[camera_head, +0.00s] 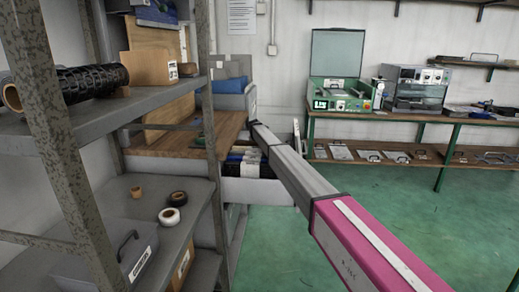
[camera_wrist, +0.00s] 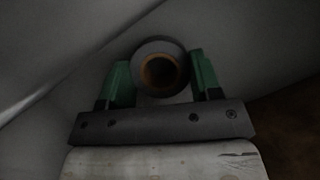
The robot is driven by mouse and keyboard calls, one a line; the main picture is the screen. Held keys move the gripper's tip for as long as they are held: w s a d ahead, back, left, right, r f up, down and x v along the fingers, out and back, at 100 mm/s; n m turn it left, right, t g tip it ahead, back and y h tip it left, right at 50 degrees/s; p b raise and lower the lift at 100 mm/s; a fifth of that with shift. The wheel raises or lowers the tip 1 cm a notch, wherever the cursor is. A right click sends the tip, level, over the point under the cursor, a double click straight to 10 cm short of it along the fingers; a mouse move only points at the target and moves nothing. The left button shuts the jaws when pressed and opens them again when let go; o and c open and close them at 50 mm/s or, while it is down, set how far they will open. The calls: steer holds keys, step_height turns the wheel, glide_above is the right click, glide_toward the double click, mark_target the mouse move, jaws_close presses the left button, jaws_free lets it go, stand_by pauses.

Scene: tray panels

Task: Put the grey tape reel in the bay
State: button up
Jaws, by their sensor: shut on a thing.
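The grey tape reel (camera_wrist: 143,52) shows end-on in the wrist view, a grey ring around a brown core. It sits between the green fingers of my gripper (camera_wrist: 160,68), which is shut on it. Pale grey surfaces lie behind and around the reel; I cannot tell whether it touches them. In the head view my arm reaches from the lower right to beside the wooden bench, and its far end and the reel cannot be made out. I cannot tell which part of the scene is the bay.
A metal rack on the left holds a black roll (camera_head: 75,84), a black-rimmed reel (camera_head: 177,199), a white reel (camera_head: 169,217) and a grey case (camera_head: 131,257). An open drawer (camera_head: 258,192) is under the wooden bench (camera_head: 178,143). The green floor (camera_head: 375,195) is clear on the right.

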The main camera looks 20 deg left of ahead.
steer(key=o, duration=1)
steer(key=shift+f, duration=0.1)
steer(key=shift+v, duration=3.85)
steer(key=shift+w, duration=0.1)
